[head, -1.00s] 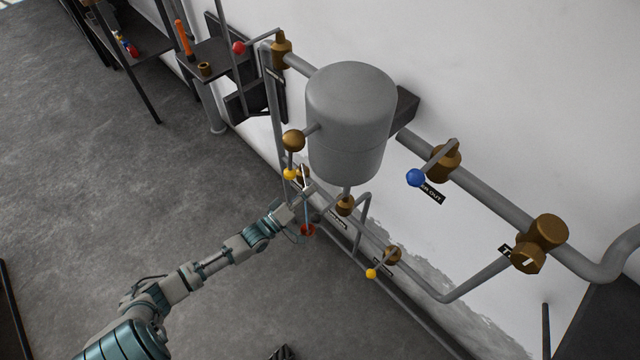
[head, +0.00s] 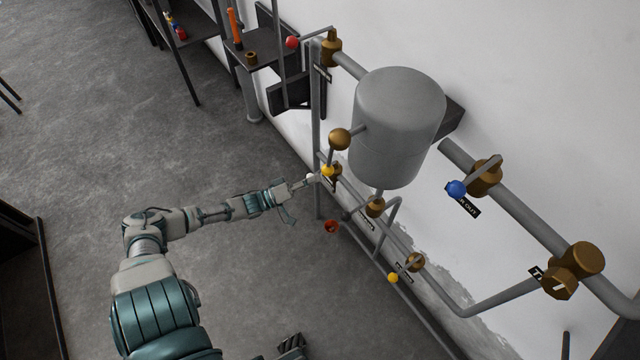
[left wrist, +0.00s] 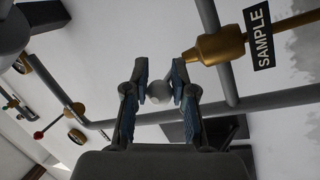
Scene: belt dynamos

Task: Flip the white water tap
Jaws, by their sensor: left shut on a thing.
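The white tap's round knob (left wrist: 159,92) sits between the fingertips of my left gripper (left wrist: 160,86) in the left wrist view. The fingers are closed on it. A brass valve body (left wrist: 220,46) with a SAMPLE label (left wrist: 259,38) is just to the right of the knob. In the head view my left gripper (head: 290,193) reaches the pipe stand below the tank, and the white knob (head: 311,178) shows at its tips. A dark finger-like part (head: 291,345) at the bottom edge may be my right gripper; its state is unclear.
A grey tank (head: 398,125) hangs on the wall pipes. Yellow knobs (head: 328,171) (head: 393,278), a blue knob (head: 456,188) and a red-orange part (head: 331,226) are around it. A shelf (head: 262,48) stands at the back.

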